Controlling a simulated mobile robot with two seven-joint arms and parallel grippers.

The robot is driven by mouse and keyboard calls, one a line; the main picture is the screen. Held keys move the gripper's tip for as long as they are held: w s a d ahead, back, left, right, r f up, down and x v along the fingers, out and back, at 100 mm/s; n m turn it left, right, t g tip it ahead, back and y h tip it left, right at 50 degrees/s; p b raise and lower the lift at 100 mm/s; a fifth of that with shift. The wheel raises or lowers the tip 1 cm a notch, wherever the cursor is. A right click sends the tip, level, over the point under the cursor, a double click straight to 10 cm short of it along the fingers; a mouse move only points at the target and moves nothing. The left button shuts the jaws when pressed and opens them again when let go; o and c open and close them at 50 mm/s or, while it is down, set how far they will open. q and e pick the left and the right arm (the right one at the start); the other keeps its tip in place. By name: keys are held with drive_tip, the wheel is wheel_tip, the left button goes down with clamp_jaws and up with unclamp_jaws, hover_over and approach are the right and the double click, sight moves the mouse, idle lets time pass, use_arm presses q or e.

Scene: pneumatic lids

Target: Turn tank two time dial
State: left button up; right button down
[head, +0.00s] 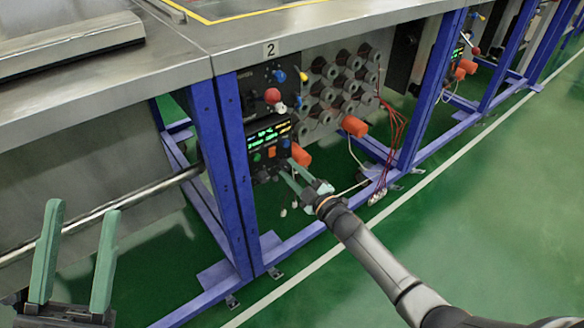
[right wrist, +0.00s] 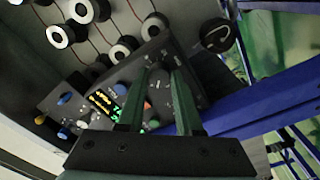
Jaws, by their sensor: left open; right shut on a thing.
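The tank two control panel (head: 268,140) is a dark box with a lit green and yellow display, under a plate (head: 270,50) reading 2. In the right wrist view the panel (right wrist: 105,100) lies tilted, its display left of my fingers. My right gripper (head: 289,168) reaches the panel's lower right part. In the right wrist view my right gripper (right wrist: 165,69) is shut on a small dark part at the panel face, apparently the time dial, mostly hidden between the fingertips. My left gripper (head: 81,210) is open and empty at the lower left, away from the panel.
A red knob (head: 272,96) and a blue knob (head: 281,76) sit above the display. Orange cylinders (head: 354,126) stick out nearby. Blue frame posts (head: 234,175) stand left of the panel. A steel bench (head: 220,32) overhangs it. The green floor (head: 480,210) is clear at right.

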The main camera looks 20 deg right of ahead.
drive_tip(key=shift+m+p, duration=0.55)
drive_tip(key=shift+m, duration=1.15)
drive_tip(key=c, duration=0.6)
unclamp_jaws()
